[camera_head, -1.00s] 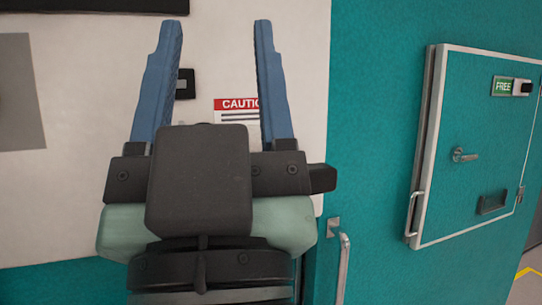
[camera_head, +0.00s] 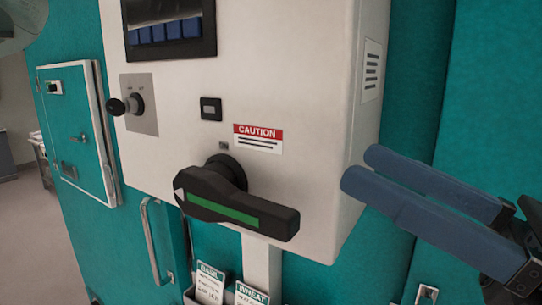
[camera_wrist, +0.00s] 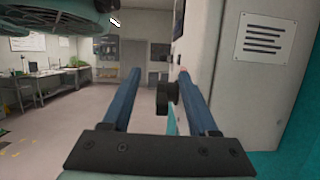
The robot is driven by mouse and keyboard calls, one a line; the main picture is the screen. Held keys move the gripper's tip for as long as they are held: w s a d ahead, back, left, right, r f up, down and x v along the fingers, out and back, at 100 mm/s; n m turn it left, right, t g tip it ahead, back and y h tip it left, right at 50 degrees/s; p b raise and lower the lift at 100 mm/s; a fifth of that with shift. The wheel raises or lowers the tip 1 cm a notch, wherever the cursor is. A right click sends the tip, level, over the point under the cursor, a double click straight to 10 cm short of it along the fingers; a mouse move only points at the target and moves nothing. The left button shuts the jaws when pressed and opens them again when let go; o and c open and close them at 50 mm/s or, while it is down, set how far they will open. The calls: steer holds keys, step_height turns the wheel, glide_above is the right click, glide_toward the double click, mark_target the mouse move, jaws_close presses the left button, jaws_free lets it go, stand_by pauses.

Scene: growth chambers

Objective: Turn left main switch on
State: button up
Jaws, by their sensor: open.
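A large black rotary switch handle (camera_head: 240,207) with a green stripe is on the front of a white control box (camera_head: 320,110). It lies nearly level, its longer end sloping slightly down to the right. My gripper (camera_head: 362,168) is open and empty, to the right of the handle and apart from it, with its fingers pointing left. In the wrist view my gripper (camera_wrist: 159,74) shows both blue fingers spread. A smaller black knob (camera_head: 132,103) sits on a grey plate at the box's left.
A CAUTION label (camera_head: 258,138) is above the handle. Seed packets (camera_head: 210,283) stand below the box. A teal door (camera_head: 78,135) is at left. The box's right side, with a paper label (camera_wrist: 265,38), is close to my gripper. Open floor (camera_wrist: 90,90) lies beyond.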

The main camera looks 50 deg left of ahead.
mark_target(259, 214)
step_height(259, 214, down, 6)
steer(key=w+t+h, duration=0.1)
steer(key=h, duration=0.2)
steer(key=p+x, duration=0.3)
steer(key=x, duration=0.2)
steer(key=p+x, duration=0.3)
steer(key=x, duration=0.3)
steer(key=shift+f, duration=0.25)
steer(key=shift+s+a+f, duration=0.1)
steer(key=shift+s+a, duration=0.05)
steer(key=shift+a, duration=0.4)
jaws_close()
